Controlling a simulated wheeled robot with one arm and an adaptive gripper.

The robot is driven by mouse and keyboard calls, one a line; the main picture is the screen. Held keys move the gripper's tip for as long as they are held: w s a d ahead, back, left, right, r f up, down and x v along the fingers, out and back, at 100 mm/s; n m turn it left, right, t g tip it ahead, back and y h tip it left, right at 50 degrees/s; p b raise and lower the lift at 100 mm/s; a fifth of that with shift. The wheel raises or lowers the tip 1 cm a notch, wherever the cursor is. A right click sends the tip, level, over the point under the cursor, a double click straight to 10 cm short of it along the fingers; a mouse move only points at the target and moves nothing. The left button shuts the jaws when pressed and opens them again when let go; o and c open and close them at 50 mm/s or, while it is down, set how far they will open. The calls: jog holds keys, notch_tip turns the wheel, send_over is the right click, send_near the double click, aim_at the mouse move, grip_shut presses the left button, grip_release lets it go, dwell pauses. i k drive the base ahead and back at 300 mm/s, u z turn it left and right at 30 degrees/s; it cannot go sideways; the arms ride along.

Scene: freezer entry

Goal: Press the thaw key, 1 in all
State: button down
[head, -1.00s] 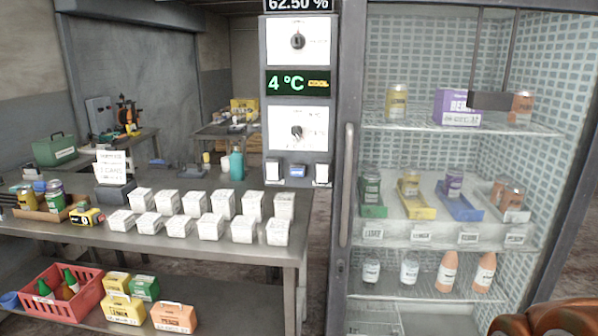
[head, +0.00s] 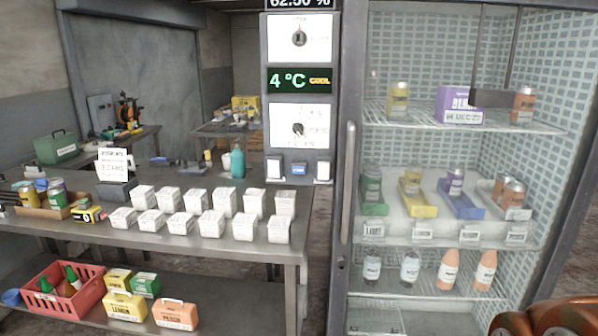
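A control panel (head: 326,110) stands in the middle, left of the glass-fronted cabinet. Its lower edge carries a row of three small keys: a pale left key (head: 273,168), a blue middle key (head: 298,169) and a pale right key (head: 322,170). Their lettering is too small to read, so I cannot tell which one is the thaw key. Above them are a lower knob (head: 298,129), a green display (head: 300,80) reading 4 °C and COOL, and an upper knob (head: 299,38).
The cabinet (head: 351,100) holds cans, boxes and bottles on shelves; its upright handle (head: 347,185) is just right of the panel. A steel table (head: 150,236) with rows of white boxes (head: 212,224) stands at left. A red crate (head: 92,285) sits on its lower shelf.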

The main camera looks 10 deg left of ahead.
aim_at(295, 169)
jog(key=u, duration=0.55)
jog(key=k, duration=0.65)
jog(key=u, duration=1.3)
jog(key=i, duration=1.4)
jog(key=z, duration=0.6)
